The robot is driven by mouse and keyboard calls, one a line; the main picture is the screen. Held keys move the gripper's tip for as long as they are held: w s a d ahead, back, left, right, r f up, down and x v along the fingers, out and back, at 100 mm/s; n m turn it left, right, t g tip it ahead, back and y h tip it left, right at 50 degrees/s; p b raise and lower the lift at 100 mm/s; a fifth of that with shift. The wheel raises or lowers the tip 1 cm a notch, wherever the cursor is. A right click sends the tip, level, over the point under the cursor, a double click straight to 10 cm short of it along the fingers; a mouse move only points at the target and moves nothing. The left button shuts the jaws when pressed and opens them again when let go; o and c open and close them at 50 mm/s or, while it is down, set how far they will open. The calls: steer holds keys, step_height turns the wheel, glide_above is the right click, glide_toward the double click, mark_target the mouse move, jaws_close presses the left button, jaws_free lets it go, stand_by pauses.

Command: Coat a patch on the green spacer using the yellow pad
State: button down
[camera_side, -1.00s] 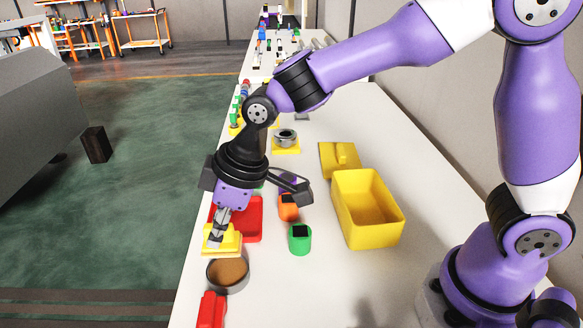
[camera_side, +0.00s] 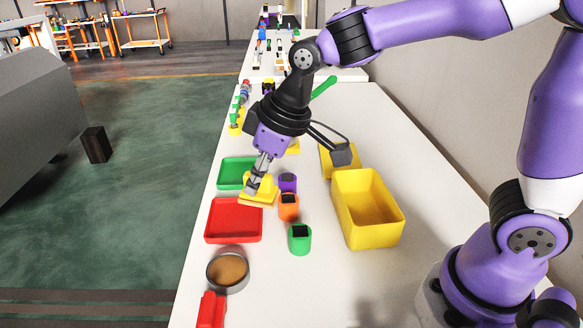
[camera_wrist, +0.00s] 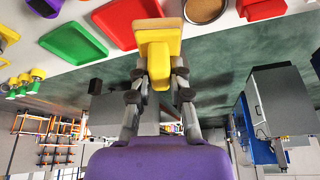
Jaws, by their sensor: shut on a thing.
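The green spacer (camera_side: 300,243) stands upright on the white table, with a dark square on top. My gripper (camera_side: 262,176) is shut on the handle of the yellow pad (camera_side: 258,198). In the side view the pad appears in front of the green tray, left of the purple and orange spacers and beyond the green spacer. It appears lifted and slightly tilted; its exact height is hard to judge. In the wrist view the pad (camera_wrist: 160,32) is between the fingers of my gripper (camera_wrist: 158,85).
An orange spacer (camera_side: 289,210) and a purple spacer (camera_side: 288,184) stand beyond the green one. A red tray (camera_side: 233,221), green tray (camera_side: 236,173) and round dish of brown material (camera_side: 228,270) line the left. A yellow bin (camera_side: 370,222) stands right. The table's near middle is clear.

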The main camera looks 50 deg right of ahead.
steer(key=s+d+r+m+h, duration=0.1)
steer(key=s+d+r+m, duration=0.15)
steer(key=d, duration=0.25)
steer(key=s+d+r+m+h, duration=0.1)
steer(key=s+d+m, duration=0.15)
steer(key=d, duration=0.25)
steer(key=s+a+f, duration=0.1)
steer(key=a+f, duration=0.2)
steer(key=a, duration=0.4)
steer(key=shift+n+t, duration=0.3)
steer(key=f, duration=0.5)
steer(key=d+f, duration=0.1)
steer(key=f, duration=0.2)
steer(key=shift+w, duration=0.3)
steer(key=shift+w+d+f, duration=0.15)
steer(key=shift+w+d, duration=0.9)
steer(key=s+a, duration=0.2)
steer(key=a, duration=0.1)
steer(key=shift+s+r, duration=0.3)
steer(key=shift+s, duration=0.1)
step_height(320, 180, up, 8)
steer(key=shift+f, duration=0.25)
steer(key=shift+f, duration=0.15)
